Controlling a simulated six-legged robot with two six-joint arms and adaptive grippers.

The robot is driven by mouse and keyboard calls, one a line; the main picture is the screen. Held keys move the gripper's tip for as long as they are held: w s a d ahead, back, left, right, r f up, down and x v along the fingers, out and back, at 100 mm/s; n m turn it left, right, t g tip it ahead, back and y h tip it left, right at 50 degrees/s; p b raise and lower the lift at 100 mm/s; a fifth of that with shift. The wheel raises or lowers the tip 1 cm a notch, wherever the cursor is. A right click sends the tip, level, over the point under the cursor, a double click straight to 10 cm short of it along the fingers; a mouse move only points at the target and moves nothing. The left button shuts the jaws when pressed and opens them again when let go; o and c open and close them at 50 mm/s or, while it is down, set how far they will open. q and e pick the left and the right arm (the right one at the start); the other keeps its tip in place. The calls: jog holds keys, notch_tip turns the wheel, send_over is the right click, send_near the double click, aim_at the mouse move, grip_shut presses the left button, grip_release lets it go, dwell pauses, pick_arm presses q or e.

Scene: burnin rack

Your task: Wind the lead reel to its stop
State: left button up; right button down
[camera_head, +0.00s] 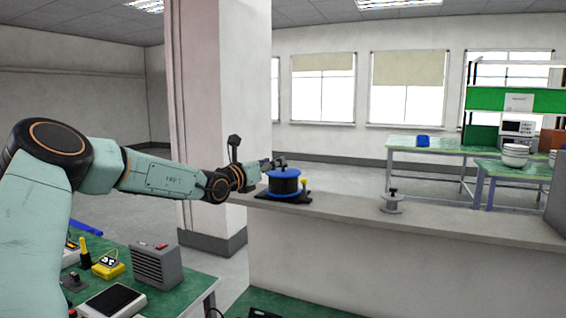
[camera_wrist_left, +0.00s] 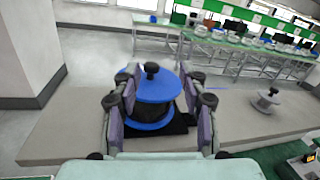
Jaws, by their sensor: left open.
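The lead reel (camera_head: 283,184) has blue flanges, a dark drum and a black knob on top. It stands on a black base on the grey ledge. In the left wrist view the reel (camera_wrist_left: 155,88) sits between the two fingers, its black knob (camera_wrist_left: 152,69) near the middle. My left gripper (camera_head: 266,165) is open and reaches the reel from the left in the head view. In the wrist view my left gripper (camera_wrist_left: 155,100) has a finger on each side of the reel; I cannot tell whether they touch it. My right gripper is not in view.
A small grey spool (camera_head: 391,203) with a dark knob stands farther right on the ledge (camera_head: 345,210). A pillar (camera_head: 225,110) rises behind my left arm. A green bench (camera_head: 200,283) at lower left holds a grey box (camera_head: 157,265) and small devices.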

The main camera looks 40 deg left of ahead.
aim_at(280, 173)
pick_arm(q)
jog(key=shift+a+f+m+g+y, duration=0.3)
jog(key=shift+f+m+y, duration=0.1)
jog(key=shift+f+m, duration=0.45)
jog(key=w, duration=0.3)
jog(key=w+p, duration=0.1)
jog(key=w, duration=0.1)
jog(key=shift+w+a, duration=0.25)
jog(key=shift+a, duration=0.05)
jog(key=shift+w+a, duration=0.3)
jog(key=shift+w, duration=0.2)
jog(key=shift+w+d+p, duration=0.1)
jog(key=shift+w+p, duration=0.2)
jog(key=shift+w, duration=0.3)
jog(key=shift+s, duration=0.1)
jog(key=shift+c, duration=1.3)
grip_shut()
